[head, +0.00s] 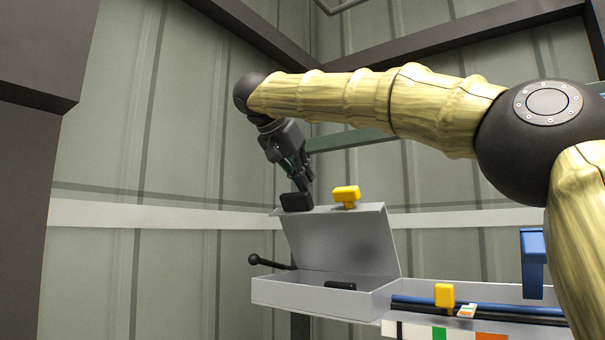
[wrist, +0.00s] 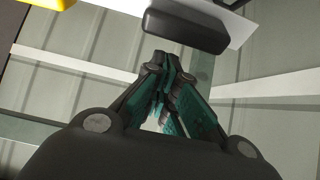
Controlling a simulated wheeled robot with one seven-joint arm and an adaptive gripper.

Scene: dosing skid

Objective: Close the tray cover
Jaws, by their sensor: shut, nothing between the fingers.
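The tray cover (head: 335,235) is a light grey lid standing open, tilted up from the back of a grey tray (head: 310,297). A black block-shaped handle (head: 297,201) sits at the cover's upper left edge, and a yellow knob (head: 346,194) stands beside it on the same edge. My gripper (head: 307,180) is shut and empty, just above the black handle. In the wrist view my fingertips (wrist: 166,62) are close together, close by the black handle (wrist: 186,29); I cannot tell whether they touch it. Part of the cover (wrist: 240,27) also shows there.
A black ball-ended lever (head: 270,262) sticks out left of the tray. A dark handle-like piece (head: 340,286) is in the tray. To the right are another yellow knob (head: 444,295), dark pipes (head: 500,309) and a blue part (head: 533,250).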

